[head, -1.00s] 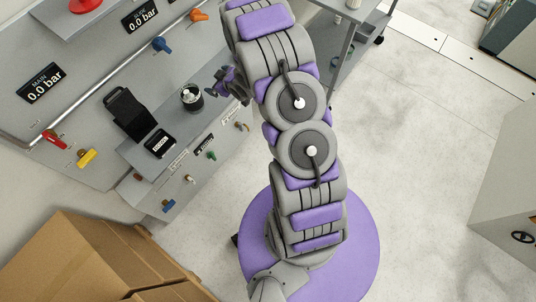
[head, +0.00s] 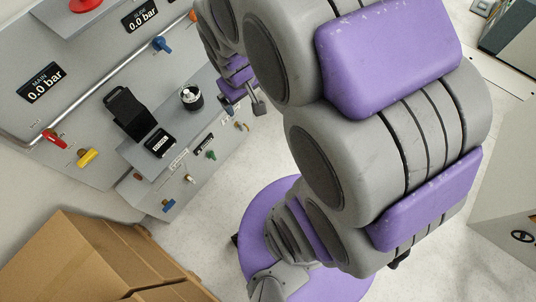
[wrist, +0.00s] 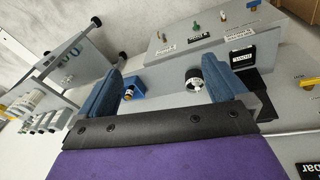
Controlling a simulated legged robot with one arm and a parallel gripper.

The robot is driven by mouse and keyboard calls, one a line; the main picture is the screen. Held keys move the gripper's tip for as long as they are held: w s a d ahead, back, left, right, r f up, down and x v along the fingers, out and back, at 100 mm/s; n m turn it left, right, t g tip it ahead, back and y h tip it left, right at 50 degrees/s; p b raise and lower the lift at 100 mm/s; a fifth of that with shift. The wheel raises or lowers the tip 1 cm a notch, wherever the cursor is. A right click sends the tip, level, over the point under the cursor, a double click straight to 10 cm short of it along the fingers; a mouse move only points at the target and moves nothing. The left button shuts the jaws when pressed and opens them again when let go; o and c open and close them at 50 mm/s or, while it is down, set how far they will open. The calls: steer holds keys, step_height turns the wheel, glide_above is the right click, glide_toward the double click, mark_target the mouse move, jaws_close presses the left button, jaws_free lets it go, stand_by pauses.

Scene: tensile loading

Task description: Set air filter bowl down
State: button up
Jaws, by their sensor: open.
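The air filter bowl (head: 191,97), a small dark cylinder with a pale top, stands on the grey shelf (head: 170,122) of the panel. In the wrist view, a round black part with a pale centre (wrist: 195,86) appears to be the same bowl, seen from above near the right finger. My gripper (wrist: 165,68) is open, with its two blue fingers wide apart and nothing held between them. In the head view my gripper (head: 241,98) is to the right of the bowl and apart from it.
Coloured valves line the panel. The wrist view shows a blue block (wrist: 132,91) near the left finger and pale fittings (wrist: 38,104) at left. Cardboard boxes (head: 95,262) stand at lower left.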

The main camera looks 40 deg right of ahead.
steer(key=s+a+r+g, duration=0.1)
steer(key=s+a+r, duration=0.1)
steer(key=s, duration=0.7)
steer(key=s+a+r+g+y, duration=0.1)
steer(key=s+a+r+g, duration=0.1)
steer(key=s, duration=0.8)
steer(key=shift+a+r+m+g+y, duration=0.3)
steer(key=shift+a+r, duration=0.45)
steer(key=shift+a, duration=0.5)
